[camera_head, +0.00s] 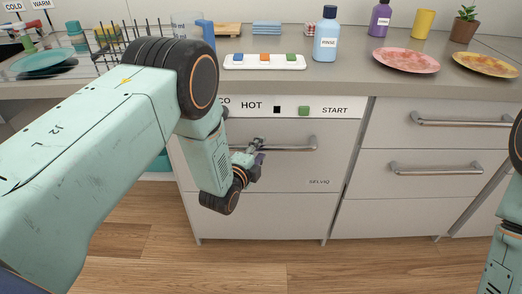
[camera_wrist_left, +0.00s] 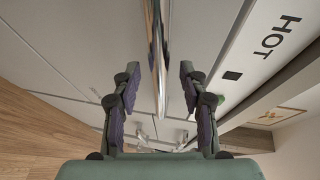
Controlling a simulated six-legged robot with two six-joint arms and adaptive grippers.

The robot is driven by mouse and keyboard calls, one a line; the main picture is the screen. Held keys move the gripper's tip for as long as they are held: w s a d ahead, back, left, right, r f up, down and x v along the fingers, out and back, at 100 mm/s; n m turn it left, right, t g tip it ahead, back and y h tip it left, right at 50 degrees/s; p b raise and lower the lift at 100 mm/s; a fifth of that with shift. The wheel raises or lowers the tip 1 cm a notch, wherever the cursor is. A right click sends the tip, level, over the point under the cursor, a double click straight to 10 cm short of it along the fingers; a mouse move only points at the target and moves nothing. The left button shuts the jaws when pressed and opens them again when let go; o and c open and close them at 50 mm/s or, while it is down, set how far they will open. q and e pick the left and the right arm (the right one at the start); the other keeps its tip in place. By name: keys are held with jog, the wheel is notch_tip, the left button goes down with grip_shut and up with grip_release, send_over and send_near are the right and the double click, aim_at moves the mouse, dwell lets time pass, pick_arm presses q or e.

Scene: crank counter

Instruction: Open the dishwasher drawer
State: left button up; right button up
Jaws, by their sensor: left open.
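The dishwasher drawer (camera_head: 285,178) is a pale grey front under a control strip (camera_head: 335,110) marked HOT and START. It looks shut, flush with the fronts beside it. Its metal bar handle (camera_head: 292,147) runs across its upper part. My left gripper (camera_head: 257,150) is at the left part of this handle, and my arm hides the drawer's left side. In the left wrist view the handle bar (camera_wrist_left: 156,45) runs between the two fingers of the open left gripper (camera_wrist_left: 160,72). I cannot tell whether a finger touches it. My right gripper is out of view.
Two drawers with bar handles (camera_head: 436,168) are to the right. On the counter stand a white tray with coloured blocks (camera_head: 264,62), a blue RINSE bottle (camera_head: 326,35), plates (camera_head: 405,60) and a dish rack (camera_head: 130,45). The wooden floor (camera_head: 300,265) in front is clear.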

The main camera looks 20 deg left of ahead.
pick_arm(q)
jog(key=shift+x, duration=1.1)
jog(key=shift+a, duration=0.1)
grip_shut()
